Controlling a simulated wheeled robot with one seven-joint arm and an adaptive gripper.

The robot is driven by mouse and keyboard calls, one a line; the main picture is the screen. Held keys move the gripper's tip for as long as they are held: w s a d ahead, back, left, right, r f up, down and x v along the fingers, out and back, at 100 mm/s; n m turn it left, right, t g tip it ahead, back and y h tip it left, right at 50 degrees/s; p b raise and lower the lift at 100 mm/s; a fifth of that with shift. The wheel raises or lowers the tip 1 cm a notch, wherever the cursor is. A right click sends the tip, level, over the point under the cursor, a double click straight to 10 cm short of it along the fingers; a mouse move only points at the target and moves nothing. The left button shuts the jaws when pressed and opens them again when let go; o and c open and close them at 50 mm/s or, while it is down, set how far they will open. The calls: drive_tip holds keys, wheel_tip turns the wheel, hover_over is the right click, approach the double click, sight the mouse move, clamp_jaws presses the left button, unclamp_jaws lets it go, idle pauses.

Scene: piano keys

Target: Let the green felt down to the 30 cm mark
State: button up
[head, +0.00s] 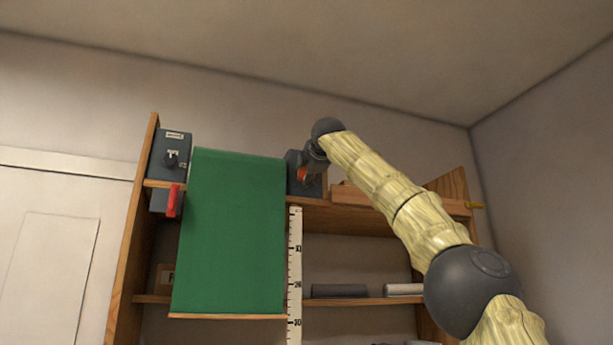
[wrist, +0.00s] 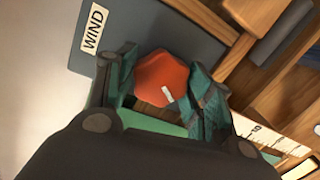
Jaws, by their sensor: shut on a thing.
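The green felt (head: 232,235) hangs as a flat sheet in front of the wooden shelf. A thin wooden strip (head: 228,317) runs along its bottom edge. The ruler (head: 294,270) stands upright just right of the felt. The strip lies slightly above the ruler's 30 mark in the head view. My gripper (head: 305,175) is at the dark box right of the felt's top. In the wrist view my gripper (wrist: 166,92) is shut on an orange-red knob (wrist: 160,75) with a white mark. A label reading WIND (wrist: 94,30) sits beside the knob.
A wooden block (head: 390,195) lies on the shelf top at right. Dark and pale rolls (head: 340,291) lie on a lower shelf.

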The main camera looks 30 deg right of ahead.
drive_tip(key=shift+d+m, duration=0.1)
drive_tip(key=shift+m, duration=0.9)
drive_tip(key=o, duration=1)
drive_tip(key=shift+d, duration=0.1)
drive_tip(key=shift+o, duration=0.2)
drive_tip(key=shift+a, duration=0.2)
drive_tip(key=f+v, duration=0.1)
drive_tip(key=v, duration=1)
drive_tip(key=shift+s+r, duration=0.45)
drive_tip(key=shift+r, duration=0.1)
drive_tip(key=shift+d, duration=0.1)
